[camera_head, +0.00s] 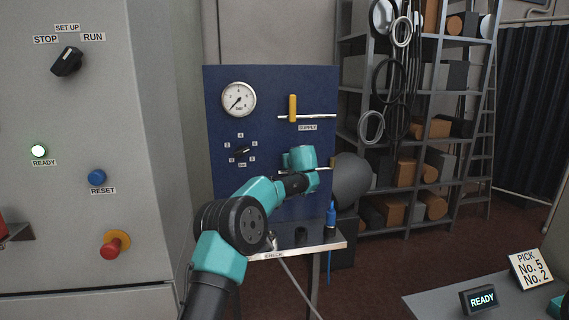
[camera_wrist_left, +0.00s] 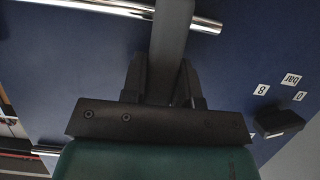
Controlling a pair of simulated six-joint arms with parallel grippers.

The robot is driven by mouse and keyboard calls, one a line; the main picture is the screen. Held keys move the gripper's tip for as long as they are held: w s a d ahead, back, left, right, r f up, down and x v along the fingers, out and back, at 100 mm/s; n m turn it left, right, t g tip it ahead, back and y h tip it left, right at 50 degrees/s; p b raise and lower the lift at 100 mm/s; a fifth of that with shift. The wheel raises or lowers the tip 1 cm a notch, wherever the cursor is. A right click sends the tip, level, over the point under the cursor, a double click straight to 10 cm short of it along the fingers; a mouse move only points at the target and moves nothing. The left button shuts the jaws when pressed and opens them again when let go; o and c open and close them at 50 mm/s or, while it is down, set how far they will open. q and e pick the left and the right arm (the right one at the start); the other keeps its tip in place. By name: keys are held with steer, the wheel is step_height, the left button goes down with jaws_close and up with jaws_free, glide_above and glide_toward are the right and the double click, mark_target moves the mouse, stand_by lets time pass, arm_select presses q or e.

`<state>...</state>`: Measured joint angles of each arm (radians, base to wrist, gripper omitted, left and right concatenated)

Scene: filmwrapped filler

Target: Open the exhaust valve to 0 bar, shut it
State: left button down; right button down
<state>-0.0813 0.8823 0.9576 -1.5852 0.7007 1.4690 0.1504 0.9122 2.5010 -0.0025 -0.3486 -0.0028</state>
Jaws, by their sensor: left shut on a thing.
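The blue panel (camera_head: 225,185) carries a round pressure gauge (camera_head: 238,99); its needle points to the lower left, near the low end of the scale. The supply valve's yellow handle (camera_head: 292,108) stands upright on the upper pipe. My left arm reaches to the lower pipe (camera_head: 318,169) and hides the exhaust valve in the head view. In the left wrist view my left gripper (camera_wrist_left: 165,82) is shut on a grey lever (camera_wrist_left: 172,35), apparently the exhaust valve handle, which crosses in front of a chrome pipe (camera_wrist_left: 207,24).
A black selector knob (camera_head: 240,151) with number labels sits left of my left gripper; it also shows in the left wrist view (camera_wrist_left: 278,122). A grey cabinet (camera_head: 130,215) stands close on the left.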

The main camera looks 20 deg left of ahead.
arm_select(q)
steer(key=c, duration=0.9)
jaws_free()
steer(key=shift+s, duration=0.1)
steer(key=v, duration=1.7)
steer(key=shift+s+d, duration=0.1)
steer(key=shift+s, duration=0.05)
